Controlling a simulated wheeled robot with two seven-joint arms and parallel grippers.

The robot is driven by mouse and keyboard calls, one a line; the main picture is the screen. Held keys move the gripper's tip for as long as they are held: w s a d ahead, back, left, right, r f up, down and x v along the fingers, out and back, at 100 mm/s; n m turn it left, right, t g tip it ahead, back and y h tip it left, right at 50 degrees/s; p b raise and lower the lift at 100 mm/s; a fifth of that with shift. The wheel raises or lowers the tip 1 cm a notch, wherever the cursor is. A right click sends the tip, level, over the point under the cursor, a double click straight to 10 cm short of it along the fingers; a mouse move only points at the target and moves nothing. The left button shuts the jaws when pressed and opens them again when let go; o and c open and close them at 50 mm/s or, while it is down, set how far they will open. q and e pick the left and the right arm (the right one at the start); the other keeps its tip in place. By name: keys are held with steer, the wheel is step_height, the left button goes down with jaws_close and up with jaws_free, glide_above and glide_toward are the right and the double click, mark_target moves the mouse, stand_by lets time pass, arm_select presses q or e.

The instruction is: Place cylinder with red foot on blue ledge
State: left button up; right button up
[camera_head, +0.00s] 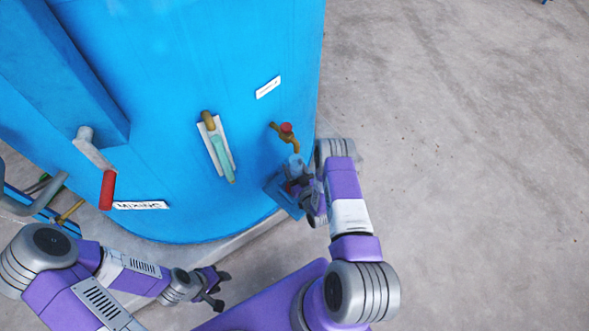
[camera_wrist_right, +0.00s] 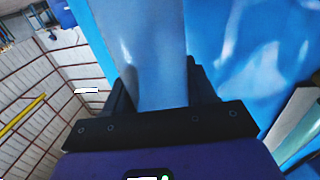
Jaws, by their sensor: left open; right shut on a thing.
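A pale blue, see-through cylinder (camera_head: 296,162) stands about upright in my right gripper (camera_head: 297,184), close to the big blue tank. The right gripper is shut on it; in the right wrist view the cylinder (camera_wrist_right: 152,50) runs up between the two dark fingers (camera_wrist_right: 160,88). Its red foot cannot be clearly made out. The blue ledge (camera_head: 281,197) juts from the tank's lower right side, partly hidden by the gripper. The cylinder's lower end is at the ledge; I cannot tell whether they touch. My left gripper (camera_head: 220,290) is open and empty, low in front of the tank.
A brass tap with a red knob (camera_head: 286,128) sits on the tank (camera_head: 200,60) just above the cylinder. A gauge tube (camera_head: 221,152) and a red-handled lever (camera_head: 107,188) stick out further left. The grey floor (camera_head: 470,150) on the right is clear.

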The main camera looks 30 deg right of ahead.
steer(key=shift+f, duration=0.1)
steer(key=o, duration=1.4)
steer(key=shift+c, duration=0.2)
